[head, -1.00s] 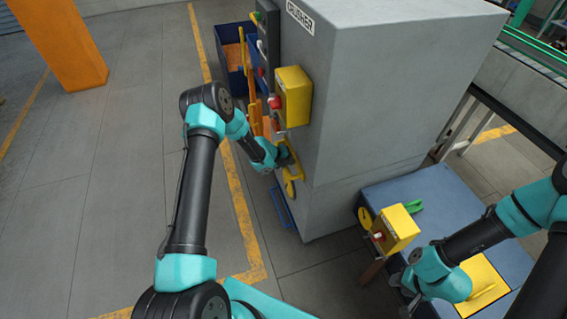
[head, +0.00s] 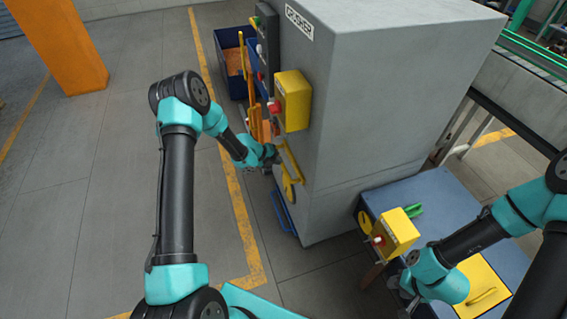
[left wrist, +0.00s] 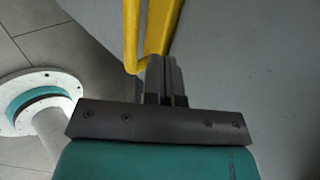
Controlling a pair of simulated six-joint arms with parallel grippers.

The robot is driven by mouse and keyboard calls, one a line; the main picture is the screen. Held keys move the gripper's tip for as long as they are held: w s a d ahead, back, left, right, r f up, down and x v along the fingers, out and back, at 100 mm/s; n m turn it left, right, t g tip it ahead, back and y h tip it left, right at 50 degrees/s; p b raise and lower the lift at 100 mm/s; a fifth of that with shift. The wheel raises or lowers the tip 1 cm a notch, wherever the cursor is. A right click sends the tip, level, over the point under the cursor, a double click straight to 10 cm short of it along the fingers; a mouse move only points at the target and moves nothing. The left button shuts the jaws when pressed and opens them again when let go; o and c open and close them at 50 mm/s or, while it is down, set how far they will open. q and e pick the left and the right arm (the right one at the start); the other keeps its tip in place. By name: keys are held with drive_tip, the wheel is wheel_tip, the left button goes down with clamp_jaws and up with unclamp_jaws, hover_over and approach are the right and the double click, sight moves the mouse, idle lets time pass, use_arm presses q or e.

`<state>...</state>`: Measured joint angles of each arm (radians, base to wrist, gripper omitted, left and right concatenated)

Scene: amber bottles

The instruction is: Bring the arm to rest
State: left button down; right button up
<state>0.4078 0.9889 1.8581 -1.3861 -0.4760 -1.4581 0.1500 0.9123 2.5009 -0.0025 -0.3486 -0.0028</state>
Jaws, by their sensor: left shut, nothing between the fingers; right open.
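My left gripper (head: 272,160) is beside the yellow handle (head: 290,162) on the front of the grey crusher cabinet (head: 380,90). In the left wrist view the fingers (left wrist: 160,75) are together with nothing between them. The yellow handle (left wrist: 150,35) runs just beyond the fingertips there; I cannot tell whether they touch it. My right gripper (head: 402,292) is at the lower right, beside the blue bench, small and partly hidden by its own wrist.
A yellow box with a red button (head: 293,100) juts from the cabinet above the handle. Another yellow button box (head: 397,232) stands at the blue bench (head: 435,195). A blue bin (head: 232,60) is behind. Grey floor (head: 110,130) on the left is clear, with an orange pillar (head: 62,45) further back.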

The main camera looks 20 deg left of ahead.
use_arm(q)
drive_tip(key=shift+v, duration=1.15)
drive_tip(key=shift+f, duration=0.15)
drive_tip(key=s+d+n+g+y, duration=0.1)
drive_tip(key=s+d+n, duration=0.2)
drive_tip(key=s+n, duration=0.7)
drive_tip(key=s+d+f+n+g+y, duration=0.1)
drive_tip(key=s+d+n, duration=0.3)
drive_tip(key=s+n, duration=0.5)
drive_tip(key=s+d+f+n+g+y, duration=0.1)
drive_tip(key=s+d+n+g, duration=0.2)
drive_tip(key=s+n, duration=0.7)
drive_tip(key=shift+s+d+f+n, duration=0.25)
drive_tip(key=shift+s+d, duration=0.25)
drive_tip(key=shift+s, duration=0.7)
